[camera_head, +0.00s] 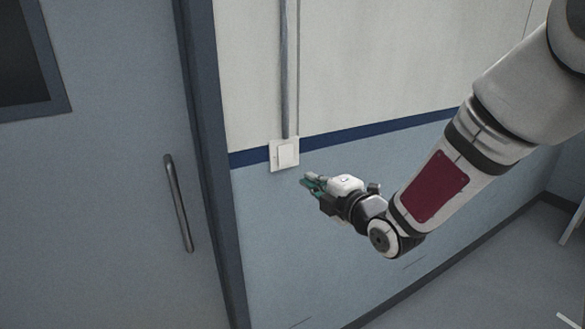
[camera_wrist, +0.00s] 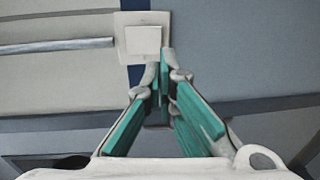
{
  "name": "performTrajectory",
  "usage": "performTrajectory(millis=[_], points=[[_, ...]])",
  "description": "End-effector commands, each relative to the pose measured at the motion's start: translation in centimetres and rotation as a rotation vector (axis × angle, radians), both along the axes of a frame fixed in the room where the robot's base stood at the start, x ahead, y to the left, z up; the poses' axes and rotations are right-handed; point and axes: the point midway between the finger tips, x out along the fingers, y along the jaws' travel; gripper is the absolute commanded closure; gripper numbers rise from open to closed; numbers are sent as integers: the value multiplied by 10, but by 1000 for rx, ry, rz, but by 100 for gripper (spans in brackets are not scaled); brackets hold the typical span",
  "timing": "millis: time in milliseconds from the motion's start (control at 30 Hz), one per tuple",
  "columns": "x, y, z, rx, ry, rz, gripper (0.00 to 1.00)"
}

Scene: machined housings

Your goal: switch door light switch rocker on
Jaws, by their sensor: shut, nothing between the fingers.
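The door light switch (camera_head: 284,154) is a white square plate with a raised square rocker, mounted on the wall over the dark blue stripe. It also shows at the top of the wrist view, where its rocker (camera_wrist: 144,40) is in plain sight. My gripper (camera_head: 307,182) is shut and empty, just to the right of and below the switch in the head view. In the wrist view its green-padded fingers (camera_wrist: 163,75) point up toward the plate's lower right corner. I cannot tell whether the tips touch the plate. I cannot tell which way the rocker is tilted.
A grey-blue door (camera_head: 110,200) with a vertical bar handle (camera_head: 178,203) is on the left, edged by a dark frame (camera_head: 212,150). A grey conduit (camera_head: 284,70) runs up the wall from the switch. The wall around the switch is otherwise bare.

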Motion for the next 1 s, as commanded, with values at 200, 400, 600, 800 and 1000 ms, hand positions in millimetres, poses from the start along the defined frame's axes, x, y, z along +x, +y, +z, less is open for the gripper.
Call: performTrajectory(millis=[200,400,600,800,1000], points=[[36,25,-5,3,1,2,100],[62,43,-9,3,2,1,100],[76,52,-11,2,1,-1,100],[79,54,-12,2,1,0,100],[79,54,-12,1,1,0,100]])
